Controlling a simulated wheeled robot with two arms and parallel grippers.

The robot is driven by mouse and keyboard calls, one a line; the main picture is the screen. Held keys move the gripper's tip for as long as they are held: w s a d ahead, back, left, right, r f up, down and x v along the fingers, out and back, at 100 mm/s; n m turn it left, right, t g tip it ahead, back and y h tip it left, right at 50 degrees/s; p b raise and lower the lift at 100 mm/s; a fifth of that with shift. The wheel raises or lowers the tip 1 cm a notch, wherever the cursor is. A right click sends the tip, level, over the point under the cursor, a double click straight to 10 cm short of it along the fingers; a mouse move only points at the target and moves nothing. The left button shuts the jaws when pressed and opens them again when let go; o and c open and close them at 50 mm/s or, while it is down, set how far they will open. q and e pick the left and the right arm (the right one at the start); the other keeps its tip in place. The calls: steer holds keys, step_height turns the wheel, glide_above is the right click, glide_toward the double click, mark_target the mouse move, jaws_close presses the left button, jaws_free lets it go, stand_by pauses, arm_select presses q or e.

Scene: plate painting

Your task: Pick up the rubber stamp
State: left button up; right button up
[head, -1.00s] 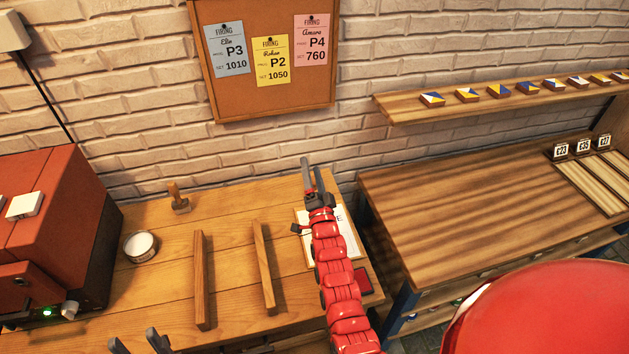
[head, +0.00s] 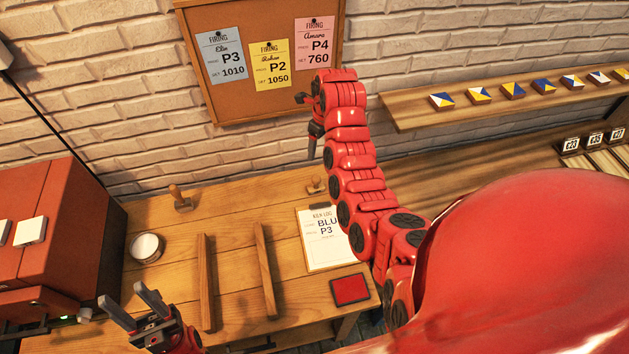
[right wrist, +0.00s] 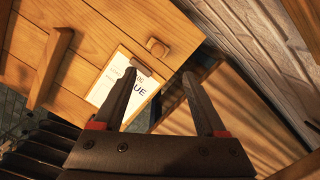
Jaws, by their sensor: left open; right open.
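Two small wooden objects with knob handles, shaped like rubber stamps, stand on the workbench. One (head: 181,198) is at the back left; the other (head: 315,186) is at the back right, just behind the clipboard. My right gripper (head: 312,155) is open, pointing down above the back-right one and apart from it. In the right wrist view that stamp (right wrist: 157,47) shows just past the open fingertips (right wrist: 159,73), roughly centred between them. Its base is hard to make out. My left gripper (head: 121,294) is open and empty at the front left of the bench.
A clipboard (head: 318,252) and a red ink pad (head: 350,289) lie on the bench's right. Two wooden bars (head: 264,270) lie mid-bench. A white round pot (head: 145,247) and a red-brown kiln (head: 60,225) are at left. A brick wall stands close behind.

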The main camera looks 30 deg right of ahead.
steer(key=b, duration=0.9)
glide_above(316, 178)
steer(key=f, duration=1)
steer(key=shift+w+d, duration=0.15)
steer(key=shift+d, duration=0.1)
steer(key=shift+f, duration=0.2)
steer(key=shift+a+f+p, duration=0.1)
steer(key=shift+f+p, duration=0.2)
steer(key=shift+f, duration=0.15)
step_height(316, 178, down, 4)
steer(key=p, duration=0.3)
steer(key=shift+a+f+p, duration=0.1)
steer(key=shift+f+p, duration=0.25)
steer(key=shift+f, duration=0.3)
jaws_close()
